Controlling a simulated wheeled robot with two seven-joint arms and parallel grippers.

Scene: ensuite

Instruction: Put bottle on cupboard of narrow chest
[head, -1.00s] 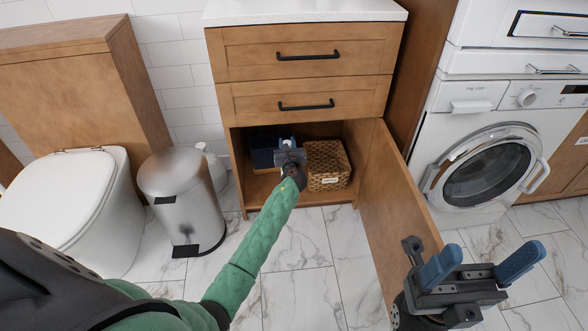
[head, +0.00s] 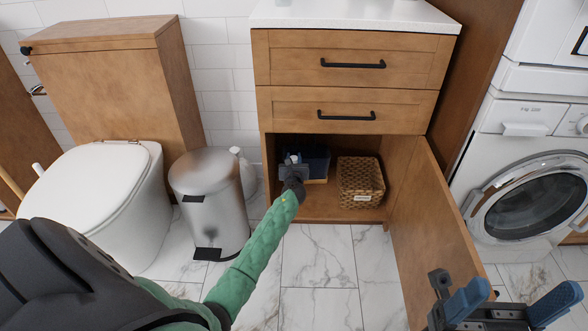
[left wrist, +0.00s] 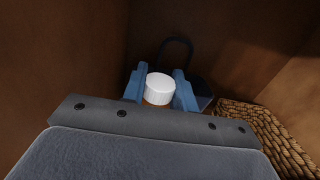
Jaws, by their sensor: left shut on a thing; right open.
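The bottle (left wrist: 159,89) shows in the left wrist view as a white cap with a little orange-brown body below it. My left gripper (left wrist: 160,86) is shut on it, one blue finger on each side. In the head view my left gripper (head: 294,162) is inside the open cupboard (head: 322,215) of the narrow chest (head: 348,75), at its left side. The bottle is mostly hidden there by my gripper, and I cannot tell whether it touches the cupboard floor. My right gripper (head: 508,305) is open and empty, in front of the open cupboard door (head: 432,225).
A woven basket (head: 360,182) stands in the cupboard right of my left gripper. A dark blue container (head: 318,163) is behind the gripper. The door stands open to the right. A metal bin (head: 209,200) and a toilet (head: 100,205) are at left, a washing machine (head: 530,195) at right.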

